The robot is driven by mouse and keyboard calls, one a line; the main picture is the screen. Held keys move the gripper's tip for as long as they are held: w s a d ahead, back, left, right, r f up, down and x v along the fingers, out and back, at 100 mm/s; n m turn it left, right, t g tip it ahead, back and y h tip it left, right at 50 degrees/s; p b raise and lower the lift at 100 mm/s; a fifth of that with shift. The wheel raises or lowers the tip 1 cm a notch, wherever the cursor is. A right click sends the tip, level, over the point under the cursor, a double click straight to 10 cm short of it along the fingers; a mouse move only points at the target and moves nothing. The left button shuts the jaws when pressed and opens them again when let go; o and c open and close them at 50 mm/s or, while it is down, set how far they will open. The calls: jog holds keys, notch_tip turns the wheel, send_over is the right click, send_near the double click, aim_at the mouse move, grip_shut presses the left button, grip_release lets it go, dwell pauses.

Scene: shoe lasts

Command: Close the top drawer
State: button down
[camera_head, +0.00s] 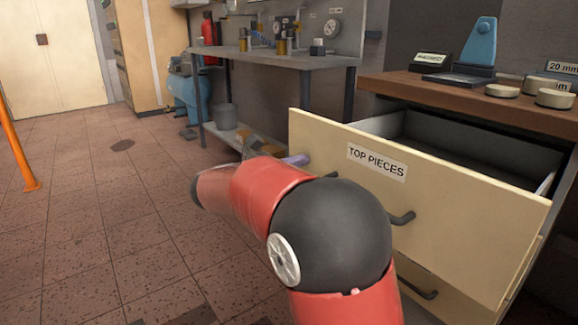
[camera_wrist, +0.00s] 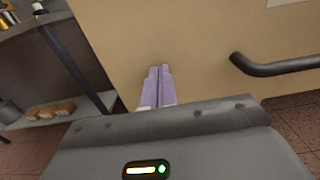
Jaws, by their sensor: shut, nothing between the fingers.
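The top drawer (camera_head: 440,195) is cream, labelled "TOP PIECES", and stands pulled well out of its cabinet, with its grey inside showing. Its dark handle (camera_head: 401,218) is on the front, partly behind my arm. In the wrist view the drawer front (camera_wrist: 195,50) fills the middle, with the handle (camera_wrist: 275,65) to the right. My gripper (camera_wrist: 157,72) has its lilac fingers together and empty, pointing at the drawer front left of the handle. I cannot tell whether the tips touch it. In the head view my gripper (camera_head: 298,159) is mostly hidden by my red arm, near the front's left part.
The wooden cabinet top (camera_head: 455,98) carries a blue stand (camera_head: 481,42) and several pale discs. A lower drawer (camera_head: 450,290) sits below. A grey workbench (camera_head: 270,62) with a lower shelf stands behind left. The tiled floor (camera_head: 100,220) at left is clear beyond an orange post (camera_head: 15,145).

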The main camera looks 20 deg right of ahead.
jog(key=shift+d, duration=0.1)
jog(key=p+x, duration=0.7)
jog(key=x, duration=2.1)
jog(key=shift+d, duration=0.2)
jog(key=shift+w+d+p, duration=0.1)
jog(key=shift+d+p, duration=0.1)
jog(key=shift+p, duration=0.1)
jog(key=shift+r, duration=0.2)
jog(key=shift+a+f, duration=0.1)
jog(key=shift+a, duration=0.05)
jog(key=v, duration=1.4)
jog(key=shift+f, duration=0.1)
